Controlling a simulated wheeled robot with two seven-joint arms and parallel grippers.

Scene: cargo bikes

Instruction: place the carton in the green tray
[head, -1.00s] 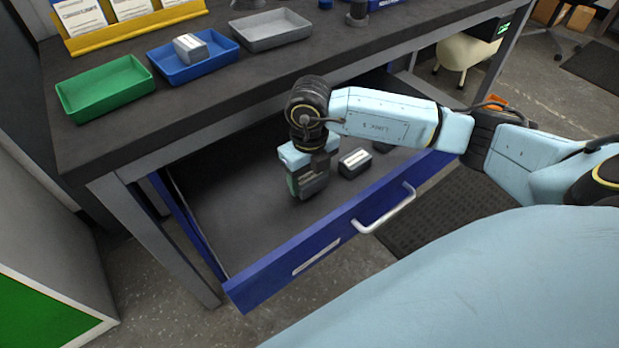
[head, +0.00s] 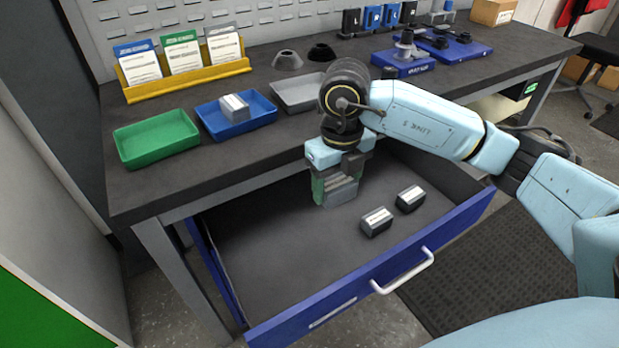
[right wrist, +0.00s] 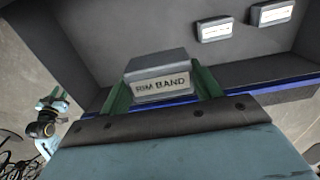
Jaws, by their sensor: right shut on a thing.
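My right gripper (head: 336,186) is shut on a grey carton (right wrist: 158,75) and holds it above the open drawer. In the right wrist view the carton sits between the green fingers and its white label reads "RIM BAND". The green tray (head: 157,139) stands empty on the bench at the left, to the left of and beyond the gripper.
A blue tray (head: 262,110) with a grey carton (head: 235,106) and an empty grey tray (head: 296,106) stand right of the green tray. Two cartons (head: 377,222) (head: 410,199) lie in the blue-fronted drawer (head: 345,305). A yellow card rack (head: 190,80) stands behind the trays.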

